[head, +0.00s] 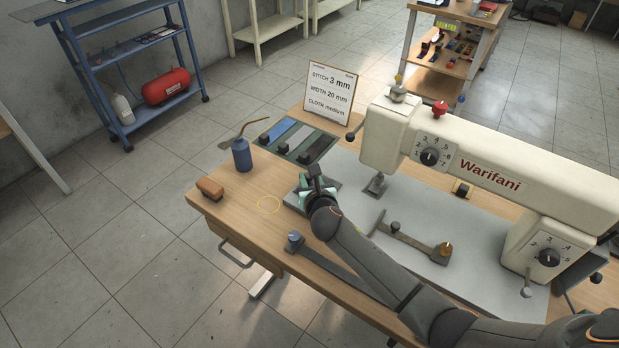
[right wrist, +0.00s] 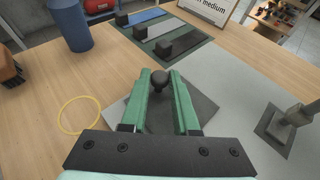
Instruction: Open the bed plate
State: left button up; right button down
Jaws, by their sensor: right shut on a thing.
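The bed plate (right wrist: 203,108) is a dark grey square plate at the left end of the sewing machine's pale bed (head: 455,258). It carries a black round knob (right wrist: 160,79). My right gripper (right wrist: 160,88) has its green fingers closed on either side of this knob. In the head view the right gripper (head: 316,182) and its wrist cover much of the plate (head: 292,199). I cannot tell whether the plate is lifted or moved. My left gripper is not in view.
The cream machine (head: 520,187) overhangs the bed, with its presser foot (head: 375,184) right of the plate. A blue oil can (head: 241,155), a brown brush (head: 210,189), a yellow ring (head: 268,205) and a swatch board (head: 320,148) lie left and behind. My forearm crosses the table's front.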

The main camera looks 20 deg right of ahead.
dwell(0.7)
jog(key=w+a, duration=0.1)
jog(key=w, duration=0.1)
jog(key=w+a+b, duration=0.1)
jog(key=w+a, duration=0.3)
jog(key=w, duration=0.1)
jog(key=shift+w+a+f+b, duration=0.1)
jog(key=shift+w+a+b, duration=0.1)
jog(key=shift+a+b, duration=0.15)
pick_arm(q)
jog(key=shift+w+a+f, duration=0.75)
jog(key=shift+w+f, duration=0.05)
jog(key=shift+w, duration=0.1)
pick_arm(e)
jog(key=c, duration=0.7)
grip_release()
jog(key=shift+o, duration=0.2)
jog(key=shift+s, duration=0.1)
